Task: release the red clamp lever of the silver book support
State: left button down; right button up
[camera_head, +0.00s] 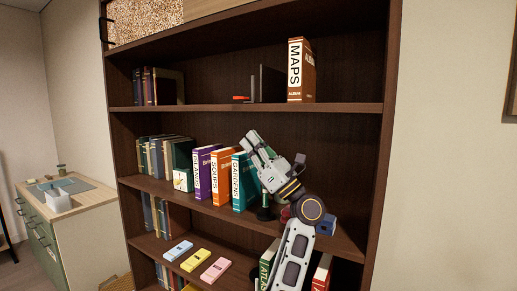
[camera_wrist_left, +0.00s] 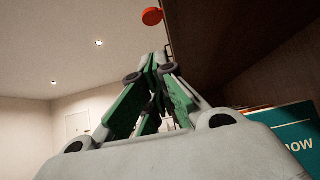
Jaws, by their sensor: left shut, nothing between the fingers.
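The red clamp lever (camera_head: 240,98) points left from the foot of the book support (camera_head: 270,85), which looks dark grey here, on the upper shelf. A red rounded end, apparently the lever, shows at the top of the left wrist view (camera_wrist_left: 152,16). My left gripper (camera_head: 250,137) is below the upper shelf's front edge, in front of the middle shelf's books. My right gripper is not in view.
The MAPS album (camera_head: 301,70) stands right of the support. Dark books (camera_head: 150,87) stand at the upper shelf's left end, with free room between. The upper shelf edge (camera_head: 200,108) lies above my gripper.

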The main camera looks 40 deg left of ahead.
aim_at(242, 98)
pick_arm(q)
jog(key=a+r+p, duration=0.3)
jog(key=r, duration=0.4)
jog(key=shift+s+a+r, duration=0.2)
jog(key=shift+a+r, duration=0.2)
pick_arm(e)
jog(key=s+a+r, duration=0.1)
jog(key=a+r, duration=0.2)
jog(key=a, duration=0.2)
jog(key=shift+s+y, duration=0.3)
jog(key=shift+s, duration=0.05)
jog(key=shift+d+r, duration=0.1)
